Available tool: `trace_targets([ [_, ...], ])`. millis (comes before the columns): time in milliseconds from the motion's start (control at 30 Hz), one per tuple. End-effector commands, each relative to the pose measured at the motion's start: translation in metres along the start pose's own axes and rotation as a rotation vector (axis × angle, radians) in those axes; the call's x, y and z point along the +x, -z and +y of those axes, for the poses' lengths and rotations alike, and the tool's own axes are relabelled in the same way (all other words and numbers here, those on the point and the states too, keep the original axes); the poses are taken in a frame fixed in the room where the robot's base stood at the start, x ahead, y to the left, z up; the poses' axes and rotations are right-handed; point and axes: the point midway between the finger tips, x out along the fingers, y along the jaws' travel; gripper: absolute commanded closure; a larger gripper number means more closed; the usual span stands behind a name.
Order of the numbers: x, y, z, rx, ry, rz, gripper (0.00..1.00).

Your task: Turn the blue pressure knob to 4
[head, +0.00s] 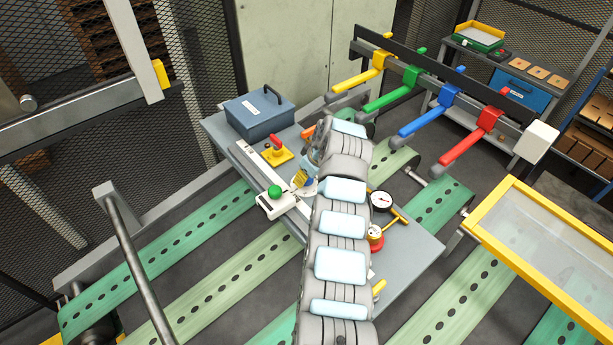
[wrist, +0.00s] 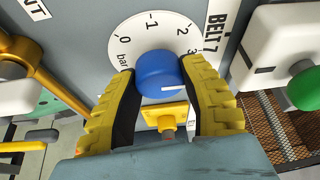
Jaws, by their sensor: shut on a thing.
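The blue pressure knob (wrist: 158,68) sits in the middle of the wrist view on a white dial (wrist: 125,25) marked 0, 1, 2 and 3 bar. The knob's white pointer line points to the right, a little past the 3. The right finger covers the scale beyond 3, so I see no 4. My gripper (wrist: 158,76) is shut on the knob, with one yellow ridged finger on each side. In the head view my arm hides the knob.
A green button (head: 274,190) stands left of my arm in the head view. A red-and-yellow switch (head: 276,151) and a blue-grey box (head: 258,112) are behind it. A pressure gauge (head: 381,200) with yellow piping is close on the arm's right.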

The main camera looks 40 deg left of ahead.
Motion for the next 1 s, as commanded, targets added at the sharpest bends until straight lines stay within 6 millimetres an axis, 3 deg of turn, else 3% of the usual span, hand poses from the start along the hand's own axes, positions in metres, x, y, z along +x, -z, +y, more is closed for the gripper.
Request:
trace_targets([
  [1000,0.0025,-0.0007,-0.0005,0.609,-0.251,0.000,0.92],
])
